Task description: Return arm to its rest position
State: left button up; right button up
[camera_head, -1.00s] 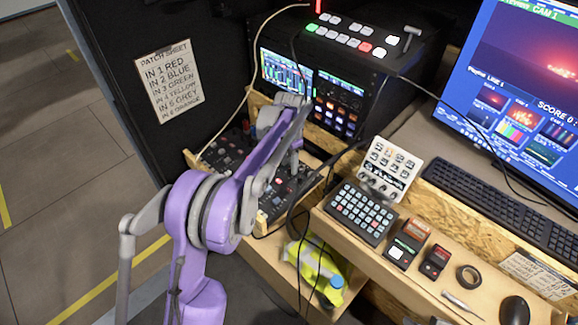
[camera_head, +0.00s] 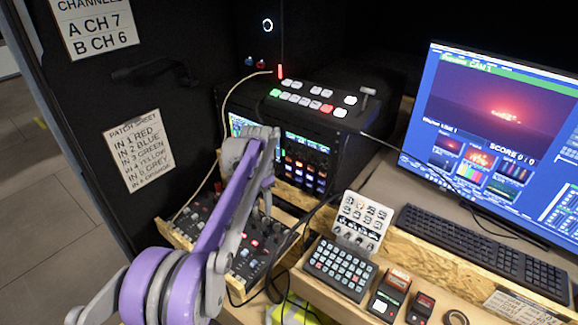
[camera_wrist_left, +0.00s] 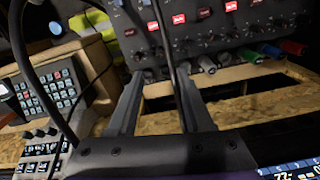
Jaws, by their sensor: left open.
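My purple and grey left arm reaches in from the lower left in the head view and bends down at its wrist. My left gripper (camera_head: 267,200) hangs above the right part of the black audio mixer (camera_head: 190,216), partly hidden by the arm. In the left wrist view the two grey fingers of the gripper (camera_wrist_left: 158,80) are apart with nothing gripped. A dark cable runs through the view between them. The mixer's red-lit buttons and knobs (camera_wrist_left: 190,35) lie beyond the fingertips. My right gripper is not seen.
The video switcher (camera_head: 318,103) stands behind the arm. A button pad (camera_head: 341,268), a white key panel (camera_head: 361,221), a keyboard (camera_head: 480,250) and a monitor (camera_head: 500,130) are to the right. Loose cables hang near the gripper. Wooden ledges (camera_head: 420,262) edge the desk.

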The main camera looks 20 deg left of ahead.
pick_arm(q)
jog(key=s+d+r+n+t+p, duration=0.1)
jog(key=s+d+r, duration=0.2)
jog(key=s, duration=0.5)
jog(key=s+d+r+n+t+p, duration=0.1)
jog(key=s+d+r+n+t, duration=0.15)
jog(key=s, duration=0.55)
jog(key=s+d+f+n+t, duration=0.1)
jog(key=s+d+f, duration=0.1)
jog(key=s, duration=0.6)
jog(key=s+d+f+n+t+p, duration=0.1)
jog(key=s+d+f, duration=0.1)
jog(key=s+f, duration=0.3)
jog(key=s, duration=0.2)
jog(key=shift+s, duration=0.35)
jog(key=shift+a, duration=0.2)
